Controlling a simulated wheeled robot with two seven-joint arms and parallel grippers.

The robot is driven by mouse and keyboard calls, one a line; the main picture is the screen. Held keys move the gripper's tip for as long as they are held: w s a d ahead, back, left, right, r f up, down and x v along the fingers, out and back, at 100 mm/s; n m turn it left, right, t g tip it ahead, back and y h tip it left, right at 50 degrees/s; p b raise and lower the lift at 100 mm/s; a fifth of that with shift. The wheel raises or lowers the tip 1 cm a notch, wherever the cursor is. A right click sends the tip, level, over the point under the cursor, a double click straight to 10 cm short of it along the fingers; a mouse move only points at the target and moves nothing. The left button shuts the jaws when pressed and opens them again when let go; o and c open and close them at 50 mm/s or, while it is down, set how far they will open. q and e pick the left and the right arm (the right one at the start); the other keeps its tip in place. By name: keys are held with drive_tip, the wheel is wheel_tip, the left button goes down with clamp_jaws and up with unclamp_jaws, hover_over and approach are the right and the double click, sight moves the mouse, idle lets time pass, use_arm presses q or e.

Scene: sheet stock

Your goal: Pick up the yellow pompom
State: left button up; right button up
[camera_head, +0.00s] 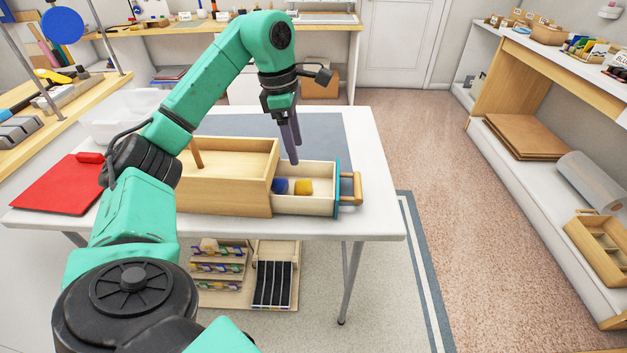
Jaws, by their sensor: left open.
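The yellow pompom (303,187) lies in the pulled-out drawer (307,207) of a wooden box on the white table. A blue pompom (280,185) lies to its left in the same drawer. My left gripper (293,161) is open, with its fingers pointing down over the drawer's back edge. Its fingertips are above and behind the two pompoms and appear apart from them. Nothing shows between its fingers. My right gripper is not in view.
The wooden box (225,197) stands left of the drawer, with a peg on it. The drawer front (337,188) is blue with a wooden handle. A red sheet (55,187) and a clear bin (112,125) are at the left. The table's right end (374,180) is clear.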

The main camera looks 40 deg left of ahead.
sight(302, 183)
use_arm(q)
drive_tip(key=f, duration=0.1)
drive_tip(key=s+f, duration=0.1)
drive_tip(key=shift+d+f, duration=0.2)
drive_tip(key=shift+f, duration=0.2)
drive_tip(key=f, duration=0.3)
drive_tip(key=shift+w+d, duration=0.1)
drive_tip(key=shift+w, duration=0.1)
drive_tip(key=f, duration=0.3)
drive_tip(key=d+f, duration=0.1)
drive_tip(key=f, duration=0.1)
drive_tip(key=shift+w+f, duration=0.15)
drive_tip(key=shift+w, duration=0.2)
drive_tip(key=shift+f, duration=0.15)
drive_tip(key=shift+w, duration=0.15)
drive_tip(key=shift+c, duration=0.6)
drive_tip(key=c, duration=1)
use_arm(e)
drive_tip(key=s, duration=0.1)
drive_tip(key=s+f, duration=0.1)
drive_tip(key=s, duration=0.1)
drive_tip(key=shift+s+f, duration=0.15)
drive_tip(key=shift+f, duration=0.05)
